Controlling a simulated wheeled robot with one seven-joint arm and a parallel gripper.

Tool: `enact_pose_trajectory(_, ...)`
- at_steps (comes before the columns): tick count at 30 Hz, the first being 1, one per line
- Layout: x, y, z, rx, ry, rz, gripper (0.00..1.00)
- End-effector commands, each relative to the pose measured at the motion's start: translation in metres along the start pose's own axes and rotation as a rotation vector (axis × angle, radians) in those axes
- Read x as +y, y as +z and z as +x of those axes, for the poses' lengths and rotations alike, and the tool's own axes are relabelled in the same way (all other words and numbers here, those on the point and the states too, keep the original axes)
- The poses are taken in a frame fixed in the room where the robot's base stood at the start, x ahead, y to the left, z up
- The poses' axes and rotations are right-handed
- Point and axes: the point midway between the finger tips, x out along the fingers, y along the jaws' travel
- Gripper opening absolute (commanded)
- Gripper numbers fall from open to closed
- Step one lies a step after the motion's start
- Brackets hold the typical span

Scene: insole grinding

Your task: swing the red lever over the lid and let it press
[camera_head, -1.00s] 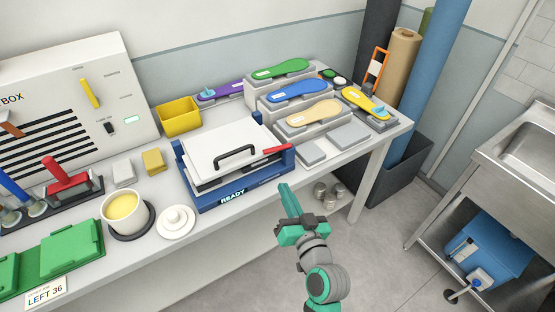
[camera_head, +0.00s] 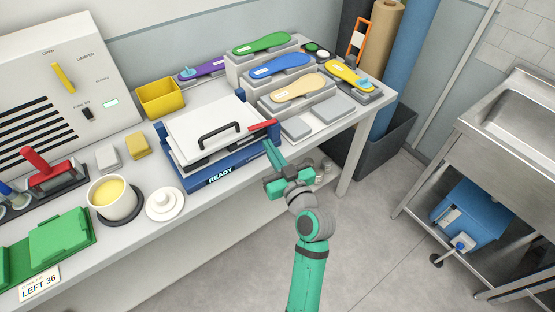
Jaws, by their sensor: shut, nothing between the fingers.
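A blue press (camera_head: 218,170) marked READY stands on the table with its white lid (camera_head: 205,128) down. The lid has a black handle (camera_head: 220,130). My green gripper (camera_head: 270,150) is shut and empty. Its fingertips are just below the lever in the picture, at the press's right front corner. I cannot tell whether they touch the lever or the press.
Grey blocks and stands with coloured insoles (camera_head: 283,65) are close to the right of the press. A cup with yellow contents (camera_head: 110,192) and a white round lid (camera_head: 164,203) sit front left. A yellow bin (camera_head: 160,98) stands behind. The floor in front of the table is clear.

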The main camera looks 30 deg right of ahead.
Motion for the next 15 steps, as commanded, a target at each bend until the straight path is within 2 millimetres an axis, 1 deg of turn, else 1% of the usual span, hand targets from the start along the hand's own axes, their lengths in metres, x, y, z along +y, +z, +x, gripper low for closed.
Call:
enact_pose_trajectory(1, 0.0, -0.001, 0.01, 0.0, -0.002, -0.002, 0.0)
enact_pose_trajectory(6, 0.0, 0.0, 0.036, -0.001, 0.0, -0.001, 0.0)
enact_pose_trajectory(10, 0.0, 0.0, 0.048, -0.001, -0.001, -0.001, 0.0)
enact_pose_trajectory(15, -0.001, 0.0, 0.056, -0.001, -0.001, -0.001, 0.0)
